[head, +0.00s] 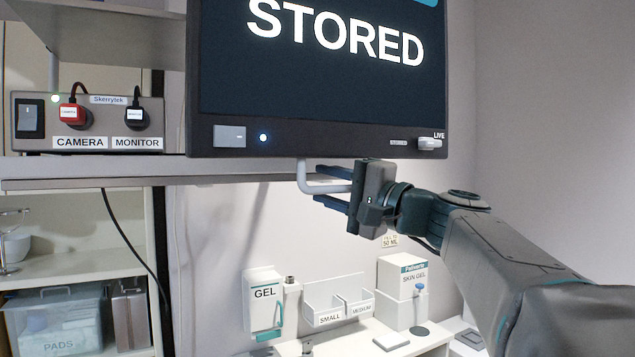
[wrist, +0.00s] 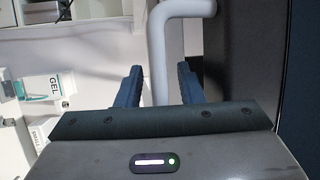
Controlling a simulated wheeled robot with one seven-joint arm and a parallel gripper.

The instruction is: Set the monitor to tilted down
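The monitor (head: 320,95) is a dark screen reading "STORED", at the top middle of the head view. A light grey bent handle (head: 303,178) hangs under its lower edge. My gripper (head: 332,188) is just below the monitor, its fingers pointing left, one above and one below the handle's horizontal part. In the wrist view the handle (wrist: 157,60) runs between the two fingers (wrist: 160,85), with gaps visible on both sides, so my gripper is open around it. The monitor's dark housing (wrist: 245,50) fills the right of the wrist view.
A control box (head: 88,125) with red camera and black monitor plugs stands left on a shelf. Below are a gel dispenser (head: 262,300), a small/medium holder (head: 338,300) and a skin gel box (head: 403,275). The wall at right is bare.

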